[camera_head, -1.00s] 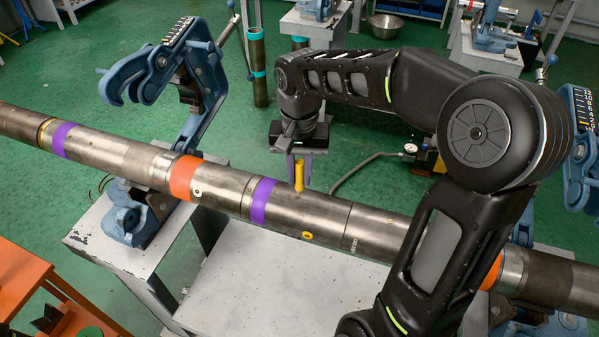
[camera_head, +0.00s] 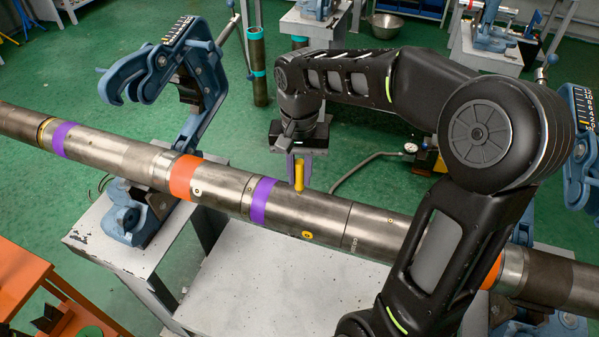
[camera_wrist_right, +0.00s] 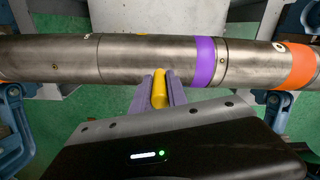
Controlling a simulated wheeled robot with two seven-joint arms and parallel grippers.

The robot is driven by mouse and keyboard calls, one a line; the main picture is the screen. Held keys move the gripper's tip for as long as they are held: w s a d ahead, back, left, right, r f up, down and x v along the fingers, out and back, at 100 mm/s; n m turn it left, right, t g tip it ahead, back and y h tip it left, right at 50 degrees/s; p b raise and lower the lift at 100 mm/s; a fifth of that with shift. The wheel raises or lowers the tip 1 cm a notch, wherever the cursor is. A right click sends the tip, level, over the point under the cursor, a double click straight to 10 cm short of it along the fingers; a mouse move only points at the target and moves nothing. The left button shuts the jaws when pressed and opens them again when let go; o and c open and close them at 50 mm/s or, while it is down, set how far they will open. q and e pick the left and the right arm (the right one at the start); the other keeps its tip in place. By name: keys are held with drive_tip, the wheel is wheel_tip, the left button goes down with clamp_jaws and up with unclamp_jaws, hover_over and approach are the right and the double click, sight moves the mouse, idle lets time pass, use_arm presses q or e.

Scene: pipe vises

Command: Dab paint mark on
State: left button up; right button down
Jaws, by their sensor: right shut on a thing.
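A long steel pipe (camera_head: 325,212) runs across the head view, with purple (camera_head: 263,201) and orange (camera_head: 184,178) bands. My right gripper (camera_head: 299,172) is at the pipe's far side, just right of a purple band. It is shut on a yellow paint marker (camera_head: 299,177), whose end overlaps the pipe's far edge. In the right wrist view, the marker (camera_wrist_right: 159,90) sits between the purple fingers beside the pipe (camera_wrist_right: 145,58). I cannot tell whether it touches the pipe. A small yellow spot (camera_head: 307,236) shows on the pipe's near face. My left gripper is out of view.
An open blue vise (camera_head: 203,85) stands at the left under the pipe, and another (camera_head: 578,150) at the right, partly hidden by my arm. A pale bench (camera_head: 260,285) lies below. An orange table (camera_head: 20,280) is at lower left. Upright pipes (camera_head: 257,65) stand behind.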

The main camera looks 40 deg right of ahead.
sight(300, 162)
drive_tip(key=shift+f+b, duration=0.3)
drive_tip(key=shift+f, duration=0.1)
idle(1.0)
wheel_tip(300, 162, up, 7)
drive_tip(key=p, duration=0.5)
idle(0.4)
idle(0.4)
